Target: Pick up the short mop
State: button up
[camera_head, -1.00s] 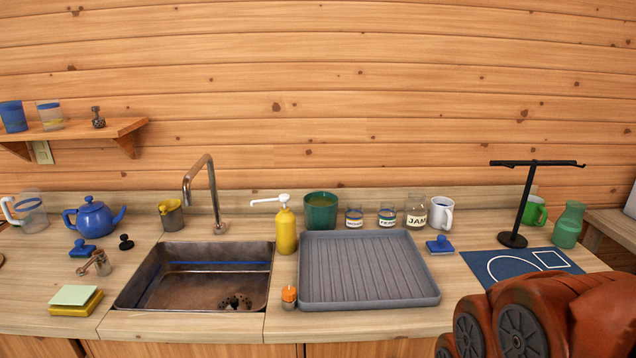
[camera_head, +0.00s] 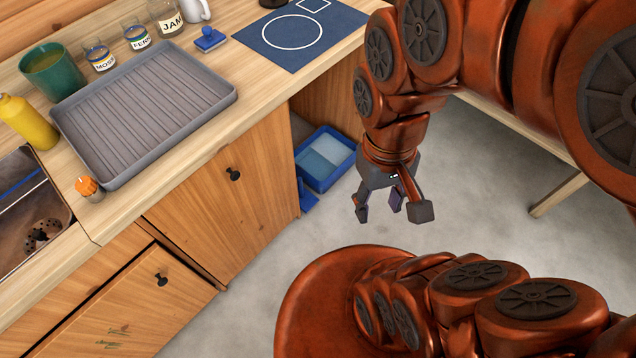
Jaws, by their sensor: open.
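I cannot make out a short mop in the current head view. My gripper (camera_head: 393,208) hangs from my orange arm at centre right, pointing down with its fingers spread and nothing between them. It shows above the grey floor, to the right of the wooden cabinet. A blue bin (camera_head: 325,160) with a lighter blue inside stands in the opening under the counter, to the left of my gripper. A small blue piece (camera_head: 308,197) shows at its lower left; I cannot tell what it is.
A table leg (camera_head: 558,194) stands at right. Grey floor (camera_head: 262,262) is bare between the cabinet and my body.

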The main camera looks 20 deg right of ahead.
aim_at(307, 200)
jog(key=u, duration=3.5)
jog(key=k, duration=1.45)
jog(key=z, duration=1.75)
